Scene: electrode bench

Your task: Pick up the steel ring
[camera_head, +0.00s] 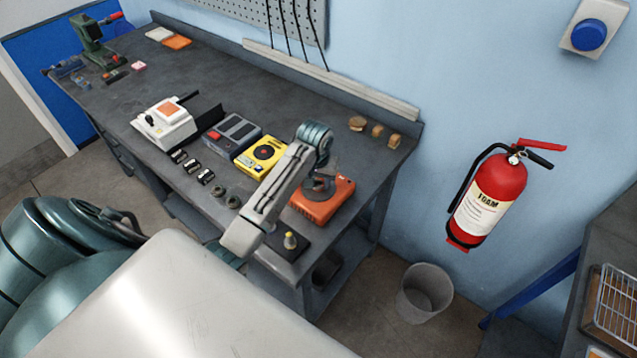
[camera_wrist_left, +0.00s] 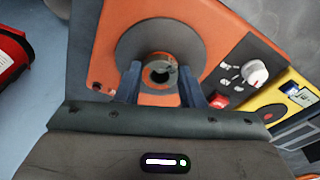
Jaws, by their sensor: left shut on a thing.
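My left gripper (camera_head: 318,183) is over the orange device (camera_head: 330,211) near the right end of the bench. In the left wrist view the fingers of the left gripper (camera_wrist_left: 159,86) are shut on the steel ring (camera_wrist_left: 158,74), a small grey ring with a dark hole, one finger on each side. Behind it is the round dark plate (camera_wrist_left: 140,42) of the orange device (camera_wrist_left: 98,68). I cannot tell whether the ring touches the plate. In the head view the ring is hidden by the gripper. My right gripper is not in view.
Beside the orange device are a yellow device (camera_head: 262,154), a grey device (camera_head: 233,133) and a white machine (camera_head: 165,122). Two dark round parts (camera_head: 218,191) lie near the front edge. A dark block with a knob (camera_head: 290,241) sits at the near corner. The bench's left middle is clear.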

